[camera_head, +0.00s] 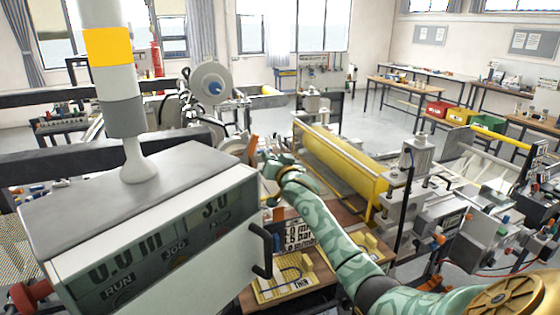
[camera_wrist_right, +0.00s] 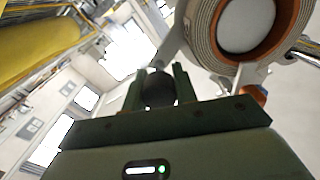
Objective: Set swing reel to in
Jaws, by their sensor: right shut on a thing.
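In the right wrist view, the two dark green fingers of my right gripper (camera_wrist_right: 158,84) are shut on a dark round knob (camera_wrist_right: 158,92). A pale arm rises just behind the knob. A large reel (camera_wrist_right: 202,36) with grey layered mesh and an orange-brown core is close, above right of the fingers. In the head view my right gripper (camera_head: 268,167) is small, at the end of my green patterned arm, beside an orange handle (camera_head: 253,147); the knob is hidden there. A grey disc with a blue centre (camera_head: 213,87) stands behind. I cannot tell which way the swing reel is set.
A grey control box (camera_head: 150,235) with a display and a black handle fills the left front. A yellow roller (camera_head: 340,160) lies right of my gripper. Machine parts (camera_head: 460,215) stand at the right. A low panel (camera_head: 285,278) with yellow parts is below my arm.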

